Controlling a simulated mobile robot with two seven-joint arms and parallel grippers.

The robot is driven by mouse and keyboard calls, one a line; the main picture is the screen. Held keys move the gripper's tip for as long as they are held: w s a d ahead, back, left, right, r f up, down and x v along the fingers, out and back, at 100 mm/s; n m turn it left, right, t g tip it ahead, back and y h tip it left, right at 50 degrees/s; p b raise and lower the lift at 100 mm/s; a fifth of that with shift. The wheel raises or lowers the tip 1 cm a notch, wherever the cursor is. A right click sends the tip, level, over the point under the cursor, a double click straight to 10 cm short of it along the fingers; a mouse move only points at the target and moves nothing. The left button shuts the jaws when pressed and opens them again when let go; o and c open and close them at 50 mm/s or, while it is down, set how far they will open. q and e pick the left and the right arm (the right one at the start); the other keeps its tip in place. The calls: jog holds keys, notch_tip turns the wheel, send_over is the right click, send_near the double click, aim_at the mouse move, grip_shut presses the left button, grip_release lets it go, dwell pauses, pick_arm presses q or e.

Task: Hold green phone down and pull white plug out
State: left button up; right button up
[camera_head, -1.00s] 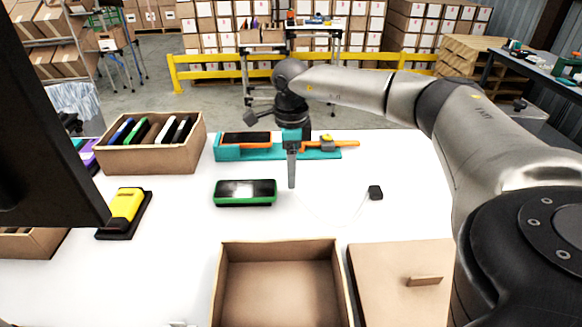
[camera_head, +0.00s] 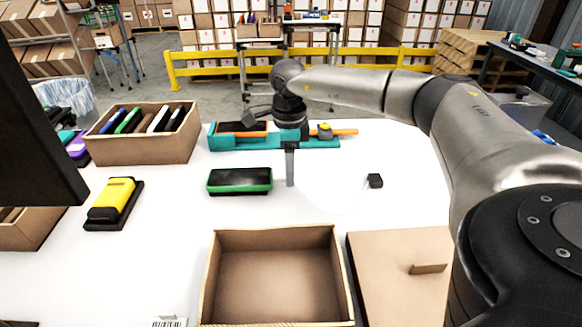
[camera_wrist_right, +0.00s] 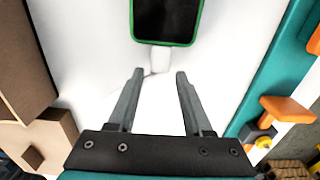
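The green phone (camera_head: 240,182), green-edged with a dark screen, lies flat on the white table. It also shows at the top of the right wrist view (camera_wrist_right: 167,18). A white plug (camera_wrist_right: 160,58) sits at the phone's near edge in that view, with a thin white cable trailing from it. My right gripper (camera_head: 290,183) points down just right of the phone in the head view. In the wrist view its two fingers (camera_wrist_right: 159,74) are apart, with the plug end around the gap between their tips; I see no contact. My left gripper is not in view.
A black adapter (camera_head: 375,181) lies to the right. Behind are a teal holder (camera_head: 222,142) with orange parts and a carton of phones (camera_head: 150,148). An open empty box (camera_head: 275,280) and a cardboard lid (camera_head: 400,285) are in front.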

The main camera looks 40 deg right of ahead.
jog(key=shift+f, duration=0.3)
grip_shut()
jog(key=shift+o, duration=1.2)
grip_release()
